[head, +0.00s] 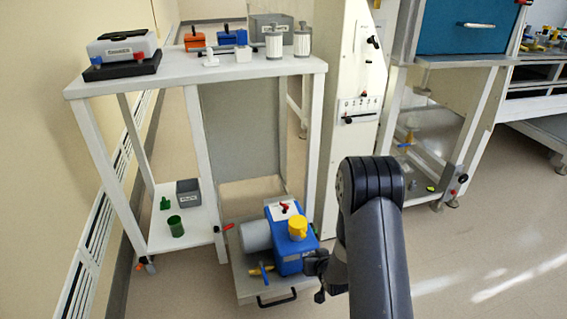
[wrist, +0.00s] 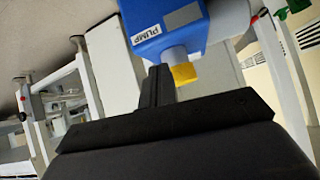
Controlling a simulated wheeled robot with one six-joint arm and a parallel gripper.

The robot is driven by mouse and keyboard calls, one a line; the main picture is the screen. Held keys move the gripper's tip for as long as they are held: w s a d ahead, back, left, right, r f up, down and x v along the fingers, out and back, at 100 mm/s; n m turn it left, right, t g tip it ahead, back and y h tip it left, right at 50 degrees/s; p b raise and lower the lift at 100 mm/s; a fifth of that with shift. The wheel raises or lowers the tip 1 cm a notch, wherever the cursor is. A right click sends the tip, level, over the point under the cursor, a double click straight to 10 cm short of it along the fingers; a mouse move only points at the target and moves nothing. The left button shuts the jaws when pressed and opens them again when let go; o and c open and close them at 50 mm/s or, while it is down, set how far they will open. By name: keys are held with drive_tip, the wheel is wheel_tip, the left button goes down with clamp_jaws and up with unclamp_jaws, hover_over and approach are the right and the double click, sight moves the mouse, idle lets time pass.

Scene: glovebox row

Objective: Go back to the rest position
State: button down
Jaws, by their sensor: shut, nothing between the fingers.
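My arm rises at the right of centre in the head view and bends down toward a blue pump (head: 290,252). My gripper (head: 312,265) is beside the pump's right side, partly hidden by the arm. In the wrist view my gripper (wrist: 157,88) is shut and empty, its dark fingers in front of the blue pump (wrist: 160,22), whose PUMP label appears upside down. The pump's yellow cap (wrist: 183,73) shows just right of the fingers. I cannot tell whether the fingers touch the pump.
The pump stands on a low grey cart (head: 262,287) with a black handle. A white shelf table (head: 190,76) is behind it to the left, with several items on top. A white panel (head: 350,120) and a blue glovebox (head: 466,28) stand to the right. The floor (head: 480,260) at right is clear.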

drive_tip(key=b, duration=0.1)
approach(303, 230)
drive_tip(key=w, duration=0.3)
drive_tip(key=shift+w+a+f+b, duration=0.1)
drive_tip(key=shift+f+b, duration=0.2)
drive_tip(key=shift+f, duration=0.3)
drive_tip(key=shift+a+f+b, duration=0.15)
drive_tip(key=shift+f+b, duration=0.1)
drive_tip(key=shift+f, duration=0.3)
